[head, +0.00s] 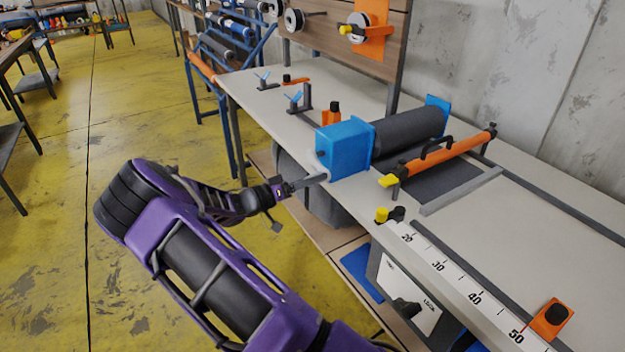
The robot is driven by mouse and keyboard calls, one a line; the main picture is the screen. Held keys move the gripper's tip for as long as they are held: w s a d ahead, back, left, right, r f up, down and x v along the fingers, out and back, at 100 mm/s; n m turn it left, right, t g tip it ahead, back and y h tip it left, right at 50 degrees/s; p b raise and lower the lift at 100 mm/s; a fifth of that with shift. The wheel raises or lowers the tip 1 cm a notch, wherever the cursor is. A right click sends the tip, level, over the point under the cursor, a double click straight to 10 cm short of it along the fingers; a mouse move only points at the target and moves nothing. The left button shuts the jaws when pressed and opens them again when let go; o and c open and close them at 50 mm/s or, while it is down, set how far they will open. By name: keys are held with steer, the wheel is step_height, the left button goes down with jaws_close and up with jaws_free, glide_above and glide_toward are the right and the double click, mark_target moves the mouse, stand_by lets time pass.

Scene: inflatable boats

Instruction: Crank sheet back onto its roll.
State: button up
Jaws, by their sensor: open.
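A dark grey roll (410,134) lies on the light workbench between a blue box (346,148) and a blue end plate (436,104). Dark sheet (448,184) lies flat on the bench in front of the roll, partly under an orange bar. A pale round part (320,171) shows on the blue box's left side, with a grey bar pointing toward my gripper. My gripper (288,192) is open, just left of the box at the bench edge. I cannot tell whether it touches the grey bar, or where the crank handle begins.
A ruler strip (456,284) runs along the front edge. Small clamps (298,100) and an orange block stand farther back. The yellow floor (130,130) at left is open.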

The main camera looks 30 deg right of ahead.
steer(key=shift+d, duration=0.15)
jaws_close()
stand_by(1.4)
